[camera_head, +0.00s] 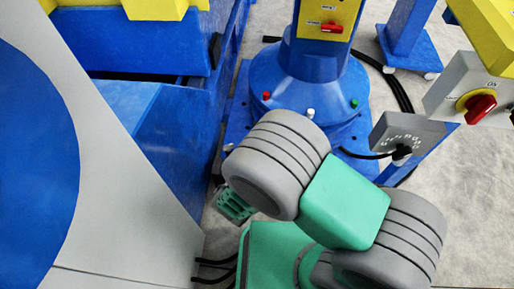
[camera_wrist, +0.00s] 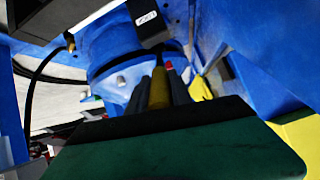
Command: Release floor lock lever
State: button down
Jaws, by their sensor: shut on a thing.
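In the wrist view my gripper (camera_wrist: 160,78) reaches forward from its dark green body, with its grey fingers close together. It is shut on a narrow yellow bar (camera_wrist: 158,92), which looks like the floor lock lever. A small red tip (camera_wrist: 169,67) shows beside the bar. The lever's far end and pivot are hidden. In the head view my arm covers the place where the fingers are, and only a green slotted part of my wrist shows low beside the blue machine.
A blue round pedestal (camera_head: 315,95) on a floor plate stands ahead, with red, white and green knobs around it. A blue machine frame (camera_head: 180,130) is close on the left. A grey box with a red rotary switch (camera_head: 479,105) and a grey socket box (camera_head: 405,135) stand right. Black cables cross the floor.

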jog(key=shift+s+f, duration=0.2)
jog(key=shift+f, duration=0.1)
jog(key=c, duration=1.5)
grip_release()
jog(key=shift+c, duration=0.2)
jog(key=o, duration=0.4)
jog(key=shift+r, duration=0.1)
jog(key=shift+w, duration=0.1)
jog(key=p+v, duration=0.2)
jog(key=v, duration=0.5)
jog(key=shift+s+r, duration=0.2)
jog(key=shift+s, duration=0.15)
